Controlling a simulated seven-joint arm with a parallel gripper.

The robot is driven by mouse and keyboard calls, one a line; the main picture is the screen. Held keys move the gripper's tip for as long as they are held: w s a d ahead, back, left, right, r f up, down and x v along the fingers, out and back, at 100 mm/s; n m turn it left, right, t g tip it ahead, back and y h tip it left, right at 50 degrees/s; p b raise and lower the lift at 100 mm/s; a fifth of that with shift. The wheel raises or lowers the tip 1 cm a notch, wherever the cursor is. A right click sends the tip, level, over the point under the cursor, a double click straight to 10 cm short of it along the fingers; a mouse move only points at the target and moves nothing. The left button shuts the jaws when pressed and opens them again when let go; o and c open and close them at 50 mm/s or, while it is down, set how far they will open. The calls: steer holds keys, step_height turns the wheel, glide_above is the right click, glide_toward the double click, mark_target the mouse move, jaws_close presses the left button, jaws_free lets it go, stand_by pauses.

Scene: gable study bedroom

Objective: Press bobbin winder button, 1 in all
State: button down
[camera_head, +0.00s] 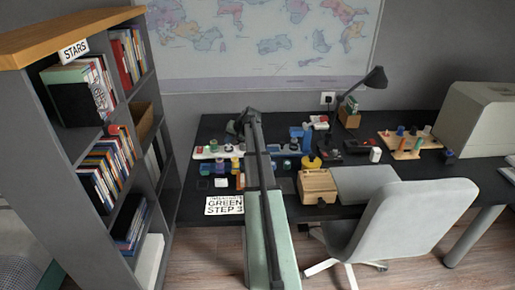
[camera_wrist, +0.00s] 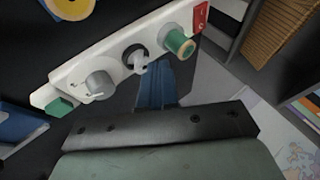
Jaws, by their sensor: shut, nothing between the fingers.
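A white control strip (camera_wrist: 125,60) runs diagonally across the wrist view. It bears a grey knob (camera_wrist: 100,84), a white peg in a dark round recess (camera_wrist: 137,58), a green spool-like part (camera_wrist: 180,43), a green block (camera_wrist: 60,106) at its lower left end and a red tab (camera_wrist: 200,17) at its upper right end. No readable label shows which is the bobbin winder button. My gripper (camera_wrist: 154,70) is shut and empty, its blue fingertips close to the white peg; I cannot tell if they touch. The strip also shows in the head view (camera_head: 205,153), partly behind my arm.
The dark desk (camera_head: 290,209) holds several spools and small items around the strip. A wooden box (camera_head: 317,186) and a grey chair (camera_head: 415,225) are right of my arm. A bookshelf (camera_head: 70,110) stands at left. A printed card (camera_head: 224,205) lies at the desk's front edge.

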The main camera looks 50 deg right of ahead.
steer(key=s+d+r+h, duration=0.1)
steer(key=s+d+r, duration=0.1)
steer(key=d, duration=0.4)
steer(key=s+d+r+m+t+h, duration=0.1)
steer(key=s+d+r, duration=0.2)
steer(key=s+d, duration=0.2)
steer(key=shift+d, duration=0.9)
steer(key=shift+f, duration=0.2)
steer(key=shift+f, duration=4.25)
steer(key=shift+f, duration=0.85)
steer(key=shift+r, duration=0.85)
steer(key=shift+r, duration=0.1)
steer(key=shift+r, duration=2.4)
